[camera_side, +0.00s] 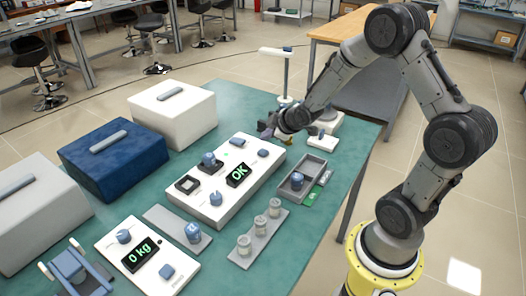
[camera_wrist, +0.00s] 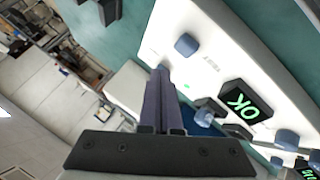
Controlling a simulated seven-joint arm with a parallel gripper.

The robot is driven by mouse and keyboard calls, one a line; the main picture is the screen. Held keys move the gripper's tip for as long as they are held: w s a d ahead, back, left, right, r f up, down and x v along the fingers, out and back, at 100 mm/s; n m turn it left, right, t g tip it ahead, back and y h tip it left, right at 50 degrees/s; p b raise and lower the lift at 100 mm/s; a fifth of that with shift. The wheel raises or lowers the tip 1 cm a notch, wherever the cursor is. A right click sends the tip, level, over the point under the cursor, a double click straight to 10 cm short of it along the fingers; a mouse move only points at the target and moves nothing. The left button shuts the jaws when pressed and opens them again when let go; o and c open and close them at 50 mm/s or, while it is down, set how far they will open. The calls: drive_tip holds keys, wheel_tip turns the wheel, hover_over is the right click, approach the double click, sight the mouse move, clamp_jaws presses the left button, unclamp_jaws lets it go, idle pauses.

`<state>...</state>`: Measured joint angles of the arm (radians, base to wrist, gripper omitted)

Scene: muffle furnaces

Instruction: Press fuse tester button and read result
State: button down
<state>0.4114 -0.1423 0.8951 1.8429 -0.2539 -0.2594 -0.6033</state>
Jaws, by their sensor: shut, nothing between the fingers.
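The fuse tester appears to be the long white panel (camera_side: 192,211) in the middle of the green table. Its display (camera_side: 239,174) reads OK in green, and it also reads OK in the wrist view (camera_wrist: 245,102). A rounded blue button (camera_side: 263,153) sits near its far end and shows clear of my fingers in the wrist view (camera_wrist: 187,45). Contact cannot be told.
Blue knobs (camera_side: 208,158) and a black square socket (camera_side: 187,184) stand on the panel. A grey tray (camera_side: 314,162) and a rack of jars (camera_side: 244,256) lie to the right. Large boxes (camera_side: 113,155) line the left.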

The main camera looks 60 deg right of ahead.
drive_tip(key=shift+r, duration=1.2)
drive_tip(key=s+a+r+t+y, duration=0.1)
drive_tip(key=s+a+r, duration=0.2)
drive_tip(key=a+r, duration=0.5)
drive_tip(key=s+a+r+t, duration=0.2)
drive_tip(key=a+r, duration=0.1)
drive_tip(key=r, duration=0.8)
drive_tip(key=s+a+f+m+g+y, duration=0.1)
drive_tip(key=s+a+f+m+g, duration=0.1)
drive_tip(key=s, duration=0.8)
drive_tip(key=s+a+f+m+g, duration=0.3)
drive_tip(key=s+a+g, duration=0.1)
drive_tip(key=s, duration=0.7)
drive_tip(key=shift+f+y, duration=0.2)
drive_tip(key=shift+y, duration=0.2)
drive_tip(key=shift+w, duration=0.1)
